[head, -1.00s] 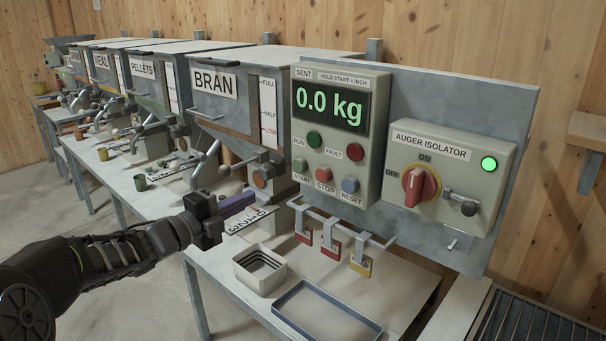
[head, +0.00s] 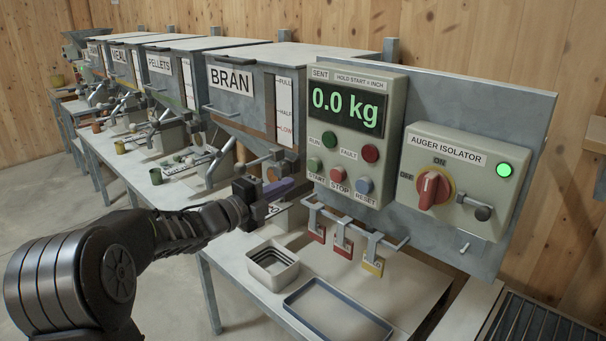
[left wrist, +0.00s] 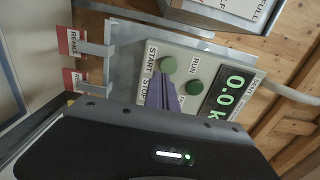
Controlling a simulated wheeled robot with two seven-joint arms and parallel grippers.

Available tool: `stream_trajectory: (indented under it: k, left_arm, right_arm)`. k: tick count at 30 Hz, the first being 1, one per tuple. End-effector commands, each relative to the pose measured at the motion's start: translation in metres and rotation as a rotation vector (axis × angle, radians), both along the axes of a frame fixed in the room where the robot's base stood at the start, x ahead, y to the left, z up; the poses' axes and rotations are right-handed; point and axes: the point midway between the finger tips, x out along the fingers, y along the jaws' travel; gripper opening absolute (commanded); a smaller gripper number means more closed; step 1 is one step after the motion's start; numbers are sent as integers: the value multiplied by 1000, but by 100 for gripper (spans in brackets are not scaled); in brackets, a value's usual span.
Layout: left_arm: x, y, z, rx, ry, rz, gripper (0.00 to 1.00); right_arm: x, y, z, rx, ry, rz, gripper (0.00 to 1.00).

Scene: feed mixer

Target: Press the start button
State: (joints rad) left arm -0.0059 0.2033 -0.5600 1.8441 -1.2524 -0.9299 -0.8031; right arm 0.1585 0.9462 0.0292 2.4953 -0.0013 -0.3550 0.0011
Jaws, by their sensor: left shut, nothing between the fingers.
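The green start button (head: 316,165) is at the lower left of the grey control box (head: 393,105), above its START label. It also shows in the left wrist view (left wrist: 168,65). My left gripper (head: 296,190), with purple fingers, is shut and empty, just left of and below the button in the head view. In the left wrist view its fingers (left wrist: 160,92) point at the panel, with their tips close beside the start button. I cannot tell whether they touch it. The display (head: 347,107) reads 0.0 kg. My right gripper is out of view.
The red stop button (head: 340,171) and blue reset button (head: 363,185) sit right of start. The auger isolator (head: 435,188) has a lit green lamp. A square tin (head: 272,267) and blue-rimmed tray (head: 335,312) stand on the table.

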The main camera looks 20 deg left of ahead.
Motion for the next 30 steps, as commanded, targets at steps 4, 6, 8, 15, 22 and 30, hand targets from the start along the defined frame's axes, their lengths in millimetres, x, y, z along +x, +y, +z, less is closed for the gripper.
stream_trajectory:
  k: [4,6,8,15,22,30]
  left_arm:
    - [29,-11,1,1,3,-2,0]
    - [40,-15,2,1,3,-2,0]
    - [47,-17,2,3,1,-2,0]
    - [61,-22,1,1,0,-1,0]
    - [61,-22,0,1,-1,0,0]
    - [78,-27,-3,0,-2,0,0]
  right_arm:
    - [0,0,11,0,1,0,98]
    - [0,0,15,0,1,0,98]
    - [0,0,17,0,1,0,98]
    - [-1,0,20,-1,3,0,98]
    - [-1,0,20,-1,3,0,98]
    - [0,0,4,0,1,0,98]
